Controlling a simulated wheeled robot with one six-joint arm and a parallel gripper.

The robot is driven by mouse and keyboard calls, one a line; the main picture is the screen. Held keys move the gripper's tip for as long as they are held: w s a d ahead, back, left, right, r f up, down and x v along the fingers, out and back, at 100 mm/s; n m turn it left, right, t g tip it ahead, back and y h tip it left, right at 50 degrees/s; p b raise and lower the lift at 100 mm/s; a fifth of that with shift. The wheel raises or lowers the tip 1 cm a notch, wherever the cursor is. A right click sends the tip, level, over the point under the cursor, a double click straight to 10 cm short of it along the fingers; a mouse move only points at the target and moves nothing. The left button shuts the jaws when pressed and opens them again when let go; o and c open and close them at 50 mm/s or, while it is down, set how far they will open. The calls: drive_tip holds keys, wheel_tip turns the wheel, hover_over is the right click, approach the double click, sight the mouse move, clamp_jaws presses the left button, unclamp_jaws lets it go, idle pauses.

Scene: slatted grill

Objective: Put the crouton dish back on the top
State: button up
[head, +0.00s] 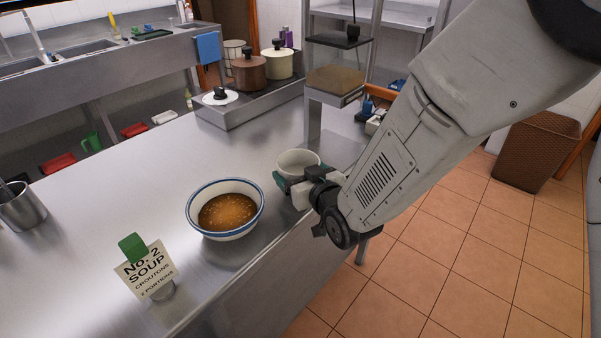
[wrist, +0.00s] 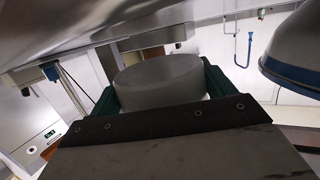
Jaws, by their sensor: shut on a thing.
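The crouton dish (head: 298,162) is a small pale round dish at the right edge of the steel counter in the head view. My gripper (head: 296,184) is shut on it from the near right side. In the wrist view the dish (wrist: 160,78) sits between the two green fingers, and the picture appears upside down. The dish looks upright; whether it touches the counter is unclear.
A blue-rimmed soup bowl (head: 226,209) with pale bits on brown soup stands just left of my gripper. A "No. 2 soup" card (head: 147,270) stands in front. A steel shelf stand (head: 335,82) rises behind the dish. Pots (head: 249,72) stand at the back.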

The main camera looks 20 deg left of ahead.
drive_tip(key=shift+w+a, duration=0.2)
drive_tip(key=shift+w, duration=0.3)
drive_tip(key=f, duration=0.3)
drive_tip(key=shift+w+f, duration=0.4)
drive_tip(key=shift+r, duration=0.1)
drive_tip(key=shift+a, duration=0.1)
